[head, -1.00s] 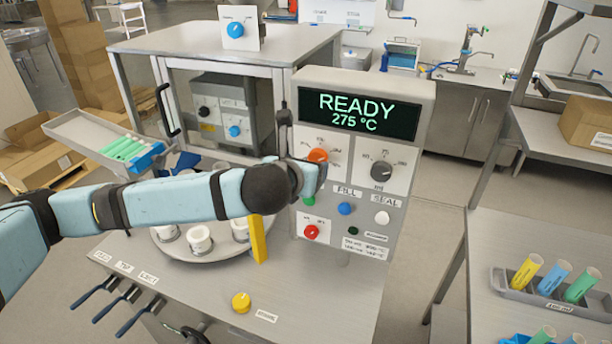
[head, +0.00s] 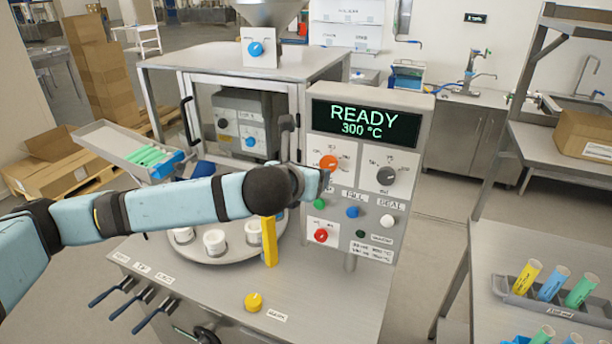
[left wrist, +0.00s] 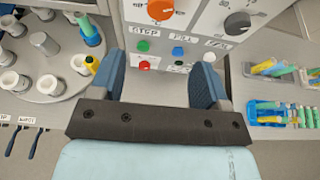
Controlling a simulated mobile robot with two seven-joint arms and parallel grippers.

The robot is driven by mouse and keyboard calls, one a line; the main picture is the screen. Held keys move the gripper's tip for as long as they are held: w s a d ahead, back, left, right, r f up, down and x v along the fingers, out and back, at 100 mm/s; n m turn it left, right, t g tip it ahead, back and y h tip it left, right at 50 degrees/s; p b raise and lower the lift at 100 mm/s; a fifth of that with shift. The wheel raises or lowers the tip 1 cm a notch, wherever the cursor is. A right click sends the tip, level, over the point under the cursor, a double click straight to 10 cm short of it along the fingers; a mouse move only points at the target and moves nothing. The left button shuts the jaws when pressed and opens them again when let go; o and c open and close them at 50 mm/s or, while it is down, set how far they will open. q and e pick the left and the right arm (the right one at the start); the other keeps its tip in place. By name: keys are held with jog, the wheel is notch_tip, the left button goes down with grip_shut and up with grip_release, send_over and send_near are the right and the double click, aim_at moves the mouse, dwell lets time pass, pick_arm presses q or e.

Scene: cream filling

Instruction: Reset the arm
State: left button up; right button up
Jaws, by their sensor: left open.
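My left arm reaches in from the left in the head view. Its gripper (left wrist: 169,75) shows in the left wrist view with its two blue fingers apart and nothing between them. It is in front of the control panel (head: 405,215), whose screen (head: 366,124) reads READY 300 °C. The orange knob (head: 330,163) and dark grey knob (head: 386,176) are on the panel. Below are a blue button (head: 352,211), a white button (head: 387,221) and a red knob (head: 320,235). I cannot tell whether the gripper touches the panel. My right gripper is not in view.
A turntable (head: 180,248) with white jars (head: 214,243) stands left of the panel. A yellow post (head: 269,242) and a yellow knob (head: 253,302) are in front. Several levers (head: 147,318) line the table's left edge. A rack (head: 520,300) of coloured tubes stands on the right table.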

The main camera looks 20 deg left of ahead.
pick_arm(q)
jog(key=s+d+f+n+g+h, duration=0.1)
jog(key=s+d+f+n+h, duration=0.3)
jog(key=f+n, duration=0.5)
jog(key=s+d+f+n+g+h, duration=0.15)
jog(key=s+d+f+n, duration=0.45)
jog(key=f, duration=0.6)
jog(key=s+a+f+n+y, duration=0.1)
jog(key=s+a+f+n, duration=0.4)
jog(key=s+f+n, duration=0.4)
jog(key=s+a+f+n+y, duration=0.2)
jog(key=s+a+f+n, duration=0.3)
jog(key=s+f+n, duration=0.5)
jog(key=shift+s+f, duration=0.25)
jog(key=shift+f, duration=0.05)
